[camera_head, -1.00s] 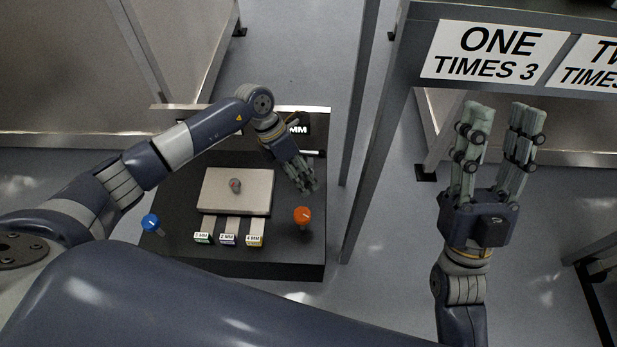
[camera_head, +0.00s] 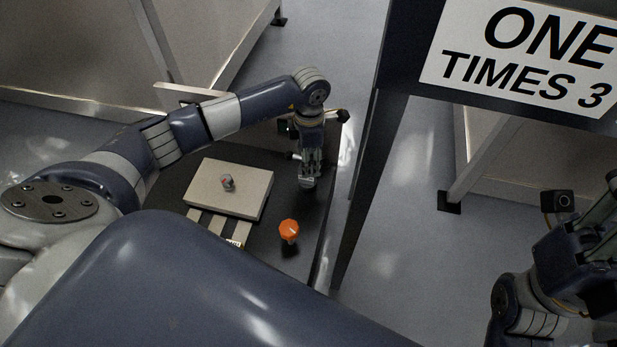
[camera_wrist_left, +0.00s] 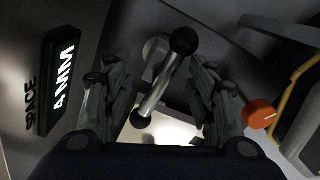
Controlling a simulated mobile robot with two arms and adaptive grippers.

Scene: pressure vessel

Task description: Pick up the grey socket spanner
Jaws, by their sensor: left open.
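The grey socket spanner shows in the left wrist view as a metal bar (camera_wrist_left: 158,90) with a black ball at each end. My left gripper (camera_wrist_left: 163,75) is open, with fingers on both sides of the bar; I see gaps between bar and fingers. In the head view my left gripper (camera_head: 308,183) points down over the right part of the black table, and the spanner's black end (camera_head: 341,116) shows beside it. The gripper hides most of the spanner there. My right gripper (camera_head: 590,235) is at the lower right edge, partly cut off.
A light plate (camera_head: 240,195) with a small object (camera_head: 228,182) lies on the black table (camera_head: 265,245). An orange knob (camera_head: 289,230) stands near the table's front. A black 4 MM block (camera_wrist_left: 62,80) is left in the wrist view. A dark post (camera_head: 358,185) stands right of the table.

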